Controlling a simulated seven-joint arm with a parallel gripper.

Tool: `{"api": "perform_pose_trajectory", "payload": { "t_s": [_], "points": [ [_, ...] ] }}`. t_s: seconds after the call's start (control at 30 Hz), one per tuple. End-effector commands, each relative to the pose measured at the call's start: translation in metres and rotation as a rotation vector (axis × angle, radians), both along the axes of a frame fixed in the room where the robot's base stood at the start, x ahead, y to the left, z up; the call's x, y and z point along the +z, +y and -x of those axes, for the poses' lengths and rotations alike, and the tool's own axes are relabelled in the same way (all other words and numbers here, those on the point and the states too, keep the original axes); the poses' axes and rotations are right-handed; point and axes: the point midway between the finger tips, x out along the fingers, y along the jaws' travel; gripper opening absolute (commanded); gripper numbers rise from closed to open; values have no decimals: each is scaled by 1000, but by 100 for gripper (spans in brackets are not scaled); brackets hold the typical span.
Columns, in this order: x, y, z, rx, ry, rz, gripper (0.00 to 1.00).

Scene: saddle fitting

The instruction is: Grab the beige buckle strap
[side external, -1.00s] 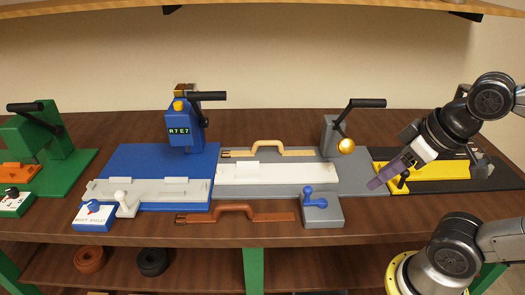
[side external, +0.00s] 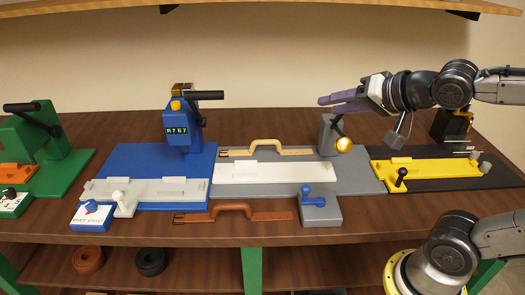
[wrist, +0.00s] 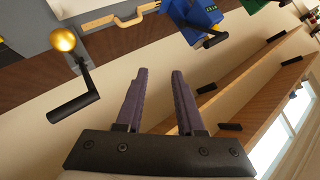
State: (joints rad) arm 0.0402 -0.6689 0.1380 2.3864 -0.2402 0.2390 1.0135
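The beige buckle strap (side external: 266,149) lies along the back edge of the grey fixture plate, its handle loop standing up in the middle. It also shows in the wrist view (wrist: 110,20), at the top. My gripper (side external: 322,101) is raised above the table, right of the strap and behind the grey post, with its purple fingers pointing left. In the wrist view the two fingers (wrist: 158,75) stand apart with nothing between them, well away from the strap.
A grey post with a black lever and gold ball (side external: 344,145) stands right of the strap. A blue press (side external: 183,120) stands to its left. A brown strap (side external: 232,211) lies in front of the white block (side external: 275,173). A wall shelf (side external: 300,6) runs above.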

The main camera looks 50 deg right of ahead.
Motion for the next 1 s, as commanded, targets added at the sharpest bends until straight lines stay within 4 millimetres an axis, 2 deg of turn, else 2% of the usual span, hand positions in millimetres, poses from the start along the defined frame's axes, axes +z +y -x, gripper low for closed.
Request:
{"api": "perform_pose_trajectory", "payload": {
  "t_s": [0.03, 0.13, 0.27, 0.37, 0.47, 0.5, 0.6, 0.7, 0.73, 0.8, 0.87, 1.0],
  "points": [
    [3, -4, -17, -39, -46, -63, 37],
    [9, -10, -51, -98, -148, -211, 37],
    [2, -17, -94, -139, -242, -433, 37],
    [-18, -24, -124, -155, -275, -626, 37],
    [-54, -36, -147, -173, -264, -845, 37],
    [-74, -43, -153, -187, -247, -930, 37],
    [-128, -63, -156, -237, -191, -1080, 37],
    [-177, -86, -147, -313, -133, -1108, 37],
    [-188, -91, -144, -339, -121, -1114, 37],
    [-204, -102, -137, -385, -107, -1127, 37],
    [-208, -108, -136, -400, -109, -1128, 37],
    [-213, -108, -149, -402, -111, -1126, 37]
  ]
}}
